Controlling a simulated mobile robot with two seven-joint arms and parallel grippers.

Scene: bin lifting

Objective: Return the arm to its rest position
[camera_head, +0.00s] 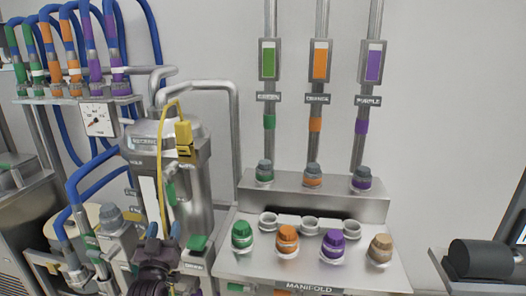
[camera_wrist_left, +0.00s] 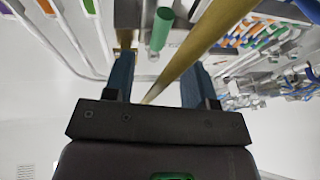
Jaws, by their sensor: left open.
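My left gripper (camera_head: 164,238) is low in the head view, in front of the steel vessel, and shows dark and small there. In the left wrist view its two blue fingers (camera_wrist_left: 160,72) stand apart. A yellow strip, likely the yellow cable (camera_head: 162,150) of the head view, crosses the picture between and behind the fingers; I cannot tell whether it touches them. Nothing is clearly held. A green cylinder (camera_wrist_left: 161,30) shows beyond the fingertips. My right gripper is in neither view.
The steel vessel (camera_head: 187,200) with a yellow connector (camera_head: 184,133) stands close to my left gripper. Blue hoses (camera_head: 82,185) crowd the left. The manifold (camera_head: 310,262) with green, orange, purple and tan caps is at right. A black cylinder (camera_head: 480,258) lies far right.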

